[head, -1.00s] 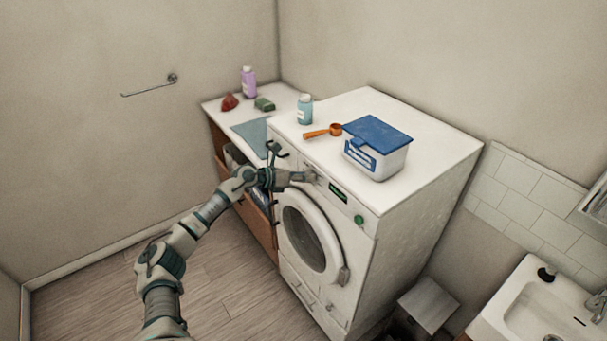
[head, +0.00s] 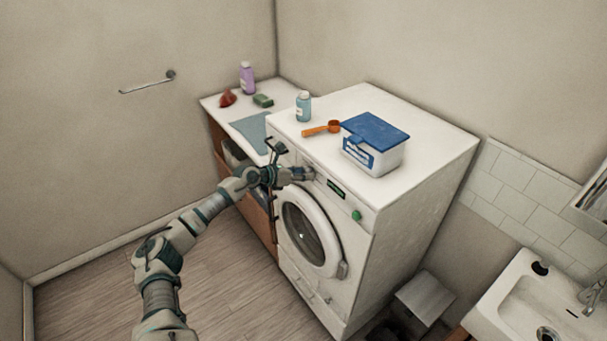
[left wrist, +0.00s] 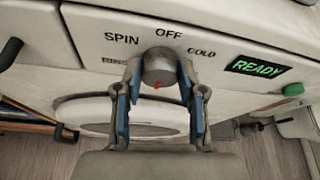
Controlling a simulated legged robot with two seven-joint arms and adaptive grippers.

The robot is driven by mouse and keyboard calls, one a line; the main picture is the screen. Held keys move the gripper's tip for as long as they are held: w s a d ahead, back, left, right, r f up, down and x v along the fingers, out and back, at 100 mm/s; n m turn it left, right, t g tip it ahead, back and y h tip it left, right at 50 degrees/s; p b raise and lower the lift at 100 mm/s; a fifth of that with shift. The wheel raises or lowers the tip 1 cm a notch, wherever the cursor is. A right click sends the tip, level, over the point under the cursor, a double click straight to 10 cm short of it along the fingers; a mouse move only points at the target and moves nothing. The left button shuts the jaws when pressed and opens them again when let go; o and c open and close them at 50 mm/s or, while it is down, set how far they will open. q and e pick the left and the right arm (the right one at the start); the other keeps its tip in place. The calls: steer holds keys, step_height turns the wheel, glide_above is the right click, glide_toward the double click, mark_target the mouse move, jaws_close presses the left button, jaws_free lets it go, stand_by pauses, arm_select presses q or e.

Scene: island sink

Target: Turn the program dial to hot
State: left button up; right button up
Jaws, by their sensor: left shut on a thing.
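The program dial (left wrist: 158,64) is a round grey knob on the washing machine's front panel. Readable labels around it are SPIN, OFF and COLD; a label to its lower left is partly covered and I see no HOT label. A small red mark shows at the dial's lower edge, between the fingers. My left gripper (left wrist: 158,78) is shut on the dial, with a blue-padded finger on each side. In the head view my left gripper (head: 306,174) reaches the panel and covers the dial. The washing machine (head: 408,222) stands with its round door shut. My right gripper is not in view.
A lit READY display (left wrist: 258,66) and a green button (left wrist: 292,89) lie right of the dial. On top are a blue-lidded tub (head: 374,155), an orange scoop (head: 322,129) and a blue bottle (head: 304,106). A sink (head: 530,300) is at right; floor in front is clear.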

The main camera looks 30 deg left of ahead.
arm_select(q)
steer(key=o, duration=1.1)
steer(key=shift+s+f, duration=0.1)
steer(key=shift+f, duration=0.45)
steer(key=shift+c, duration=0.2)
steer(key=shift+o, duration=0.4)
steer(key=shift+a+r, duration=0.15)
steer(key=shift+r, duration=0.05)
steer(key=v, duration=1.1)
steer(key=shift+a, duration=0.3)
steer(key=shift+s, duration=0.15)
